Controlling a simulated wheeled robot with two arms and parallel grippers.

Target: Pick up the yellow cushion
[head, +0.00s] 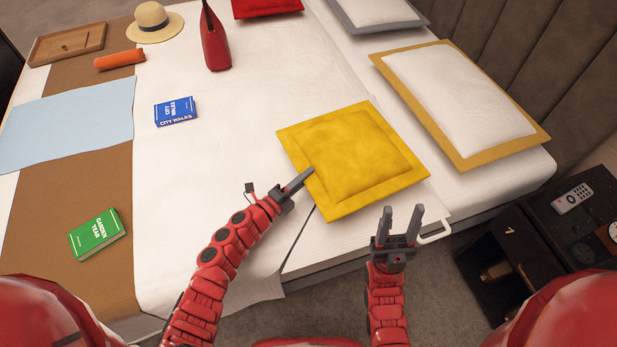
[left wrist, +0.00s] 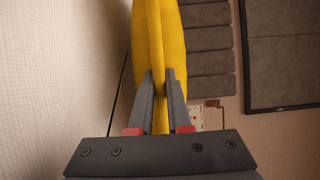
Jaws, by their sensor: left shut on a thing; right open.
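The yellow cushion (head: 355,158) is a square with a flat border, at the near right part of the bed in the head view. My left gripper (head: 306,174) is at its left edge. In the left wrist view the cushion (left wrist: 158,40) is seen edge-on, and the left gripper (left wrist: 161,88) is shut on its border. Whether the cushion is clear of the sheet is hard to tell. My right gripper (head: 400,222) is open and empty, just below the cushion's near corner in the head view.
On the bed lie a blue book (head: 176,111), a green book (head: 97,235), a red bag (head: 214,42), a straw hat (head: 154,22) and a white pillow with a tan border (head: 460,95). A dark nightstand (head: 520,245) with a remote (head: 572,198) stands at the right.

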